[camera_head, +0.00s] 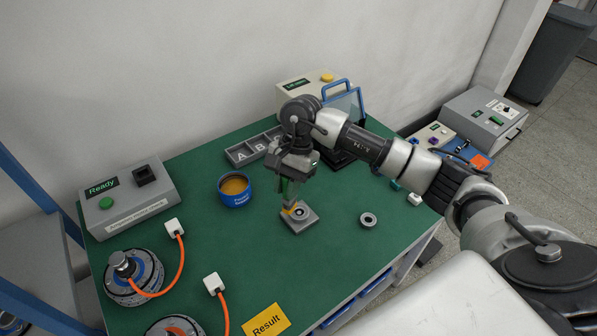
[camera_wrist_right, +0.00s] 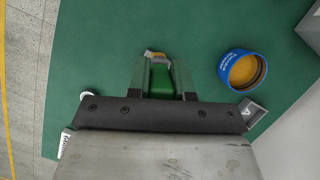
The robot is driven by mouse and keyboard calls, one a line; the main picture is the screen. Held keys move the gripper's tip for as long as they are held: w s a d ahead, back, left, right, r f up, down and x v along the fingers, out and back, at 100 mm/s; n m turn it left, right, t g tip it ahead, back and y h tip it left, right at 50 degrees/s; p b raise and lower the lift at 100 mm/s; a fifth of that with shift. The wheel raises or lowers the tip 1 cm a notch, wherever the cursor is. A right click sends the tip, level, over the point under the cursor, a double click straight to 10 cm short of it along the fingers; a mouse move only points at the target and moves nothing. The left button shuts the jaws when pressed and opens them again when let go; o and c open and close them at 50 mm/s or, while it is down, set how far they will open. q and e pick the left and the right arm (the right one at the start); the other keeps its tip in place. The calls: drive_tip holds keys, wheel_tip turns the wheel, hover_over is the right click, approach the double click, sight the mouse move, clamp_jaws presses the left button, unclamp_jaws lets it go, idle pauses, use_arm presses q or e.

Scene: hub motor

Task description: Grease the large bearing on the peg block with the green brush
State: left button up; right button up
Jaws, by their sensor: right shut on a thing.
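My right gripper (camera_head: 290,190) is shut on the green brush (camera_wrist_right: 160,78) and points down over the middle of the table. The brush's yellowish bristle end (camera_head: 294,210) is at the peg block (camera_head: 299,224), a small grey square plate. A dark-centred ring, the bearing (camera_head: 301,212), sits on the block. The bristles overlap its left side in the head view; whether they touch cannot be told. The wrist view hides most of the block behind the brush tip. A loose grey ring (camera_head: 368,219) lies on the table to the right. My left gripper is not in view.
A blue tin of orange grease (camera_head: 234,192) stands left of the block and shows in the wrist view (camera_wrist_right: 243,70). A grey lettered tray (camera_head: 245,154) is behind. A "Ready" box (camera_head: 130,198) and orange-cabled motors (camera_head: 134,277) are at left. A yellow "Result" area (camera_head: 266,321) is in front.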

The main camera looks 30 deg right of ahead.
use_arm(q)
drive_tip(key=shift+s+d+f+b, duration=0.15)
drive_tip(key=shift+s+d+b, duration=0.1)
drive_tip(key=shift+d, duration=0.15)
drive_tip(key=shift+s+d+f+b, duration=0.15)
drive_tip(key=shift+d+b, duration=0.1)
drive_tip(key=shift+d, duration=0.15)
use_arm(e)
drive_tip(key=w+d+f+m+t, duration=0.1)
drive_tip(key=w+d+f+m, duration=0.1)
drive_tip(key=d+f+m, duration=0.1)
drive_tip(key=shift+w+d+f+m+t+y, duration=0.2)
drive_tip(key=shift+d+f+m+t+y, duration=0.15)
drive_tip(key=shift+f+m, duration=0.65)
drive_tip(key=shift+f, duration=0.15)
use_arm(q)
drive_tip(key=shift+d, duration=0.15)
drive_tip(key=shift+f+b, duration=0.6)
drive_tip(key=shift+b, duration=0.05)
use_arm(e)
drive_tip(key=shift+f, duration=0.6)
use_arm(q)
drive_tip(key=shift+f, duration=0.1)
